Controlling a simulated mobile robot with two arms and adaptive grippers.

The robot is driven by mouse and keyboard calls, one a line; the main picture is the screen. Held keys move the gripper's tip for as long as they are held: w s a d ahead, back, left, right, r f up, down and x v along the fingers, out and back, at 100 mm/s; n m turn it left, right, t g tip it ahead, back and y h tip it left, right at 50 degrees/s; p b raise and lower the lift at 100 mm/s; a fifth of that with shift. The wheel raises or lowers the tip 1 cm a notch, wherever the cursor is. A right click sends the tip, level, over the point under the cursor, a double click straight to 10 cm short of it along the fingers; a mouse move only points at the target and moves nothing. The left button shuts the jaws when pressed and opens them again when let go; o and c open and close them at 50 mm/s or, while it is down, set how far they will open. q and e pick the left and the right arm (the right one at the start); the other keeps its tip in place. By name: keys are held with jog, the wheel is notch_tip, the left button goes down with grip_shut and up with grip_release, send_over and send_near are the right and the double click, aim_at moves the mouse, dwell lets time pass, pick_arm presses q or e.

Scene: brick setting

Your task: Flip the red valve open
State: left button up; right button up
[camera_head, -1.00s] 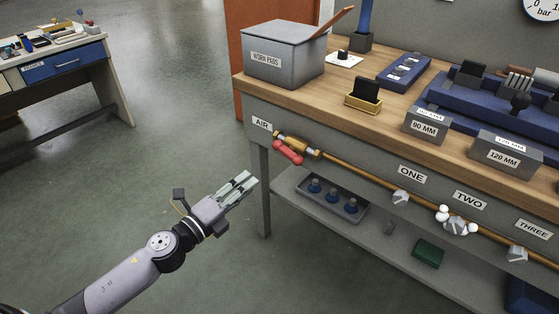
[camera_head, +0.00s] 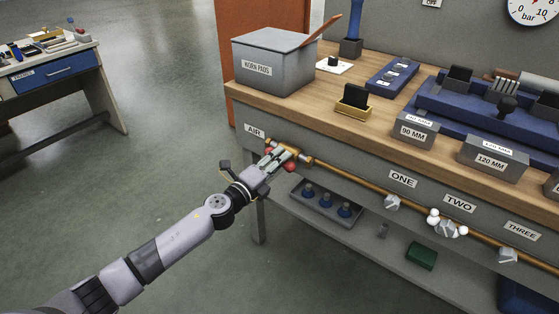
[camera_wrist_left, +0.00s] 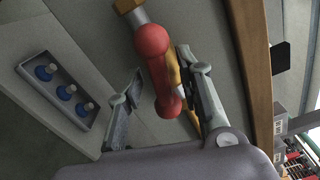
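The red valve handle (camera_wrist_left: 158,68) is a rounded red bar beside a brass fitting and pipe in the left wrist view. In the head view only small red parts (camera_head: 291,167) show around my fingers, under the AIR label. My left gripper (camera_head: 280,158) is at the valve, at the left end of the brass pipe. In the left wrist view its two fingers are apart, with the red handle between them. The right-hand finger is close to the handle; I cannot tell whether it touches. The left-hand finger stands clear of it. My right gripper is not in view.
The brass pipe (camera_head: 345,179) runs along the workbench front (camera_head: 340,150) past labels ONE, TWO and THREE. A lower shelf holds a grey tray (camera_head: 315,208) with blue-based pieces and a green box (camera_head: 421,256). White knobs (camera_head: 447,222) stick out at TWO. The floor at left is open.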

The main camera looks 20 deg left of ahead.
pick_arm(q)
jog(key=shift+w+d, duration=0.15)
jog(key=shift+w, duration=0.3)
grip_shut()
dwell(0.3)
